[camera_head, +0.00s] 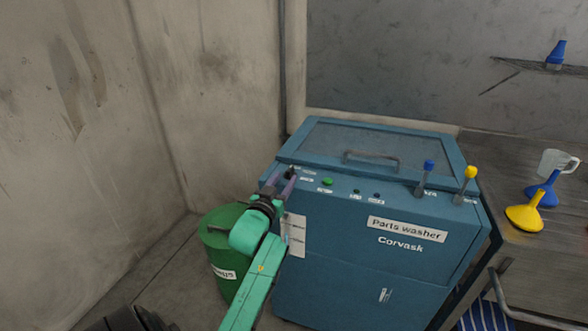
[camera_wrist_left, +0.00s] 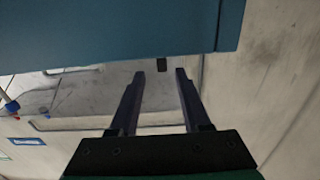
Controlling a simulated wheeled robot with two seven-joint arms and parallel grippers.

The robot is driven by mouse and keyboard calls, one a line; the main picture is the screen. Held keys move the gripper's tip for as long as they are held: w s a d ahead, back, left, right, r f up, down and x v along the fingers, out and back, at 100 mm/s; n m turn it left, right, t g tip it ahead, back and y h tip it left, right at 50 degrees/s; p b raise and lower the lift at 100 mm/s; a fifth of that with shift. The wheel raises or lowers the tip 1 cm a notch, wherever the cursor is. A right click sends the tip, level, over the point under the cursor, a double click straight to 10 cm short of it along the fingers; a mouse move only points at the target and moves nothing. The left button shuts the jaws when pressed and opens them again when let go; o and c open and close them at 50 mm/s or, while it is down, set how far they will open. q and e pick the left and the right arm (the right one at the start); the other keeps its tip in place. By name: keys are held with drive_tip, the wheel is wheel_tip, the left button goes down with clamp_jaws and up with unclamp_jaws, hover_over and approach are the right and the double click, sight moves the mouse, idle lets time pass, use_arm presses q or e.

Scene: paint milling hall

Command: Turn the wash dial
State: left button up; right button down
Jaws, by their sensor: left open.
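The blue parts washer (camera_head: 350,262) has a control strip along its top front edge. A small dark knob (camera_head: 291,171), which looks like the wash dial, stands at the strip's left end. My left gripper (camera_head: 284,180) is right at it, with the fingers partly overlapping it in the head view. In the left wrist view, the gripper (camera_wrist_left: 160,71) is open, its two dark fingers apart. A small dark block (camera_wrist_left: 162,64), likely the dial, shows between and just beyond the fingertips. I cannot tell whether they touch it. My right gripper is not in view.
A green button (camera_head: 327,182) and two levers, blue-topped (camera_head: 428,166) and yellow-topped (camera_head: 470,173), are farther right on the washer. A green drum (camera_head: 216,240) stands left of it. A bench (camera_head: 535,236) with funnels and a jug is at right.

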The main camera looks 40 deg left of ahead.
sight(288, 173)
use_arm(q)
drive_tip(key=x, duration=0.5)
drive_tip(key=shift+w+a+f, duration=0.1)
drive_tip(key=shift+w+a, duration=0.2)
drive_tip(key=shift+a, duration=0.05)
drive_tip(key=shift+w, duration=0.3)
drive_tip(key=shift+c, duration=0.3)
clamp_jaws()
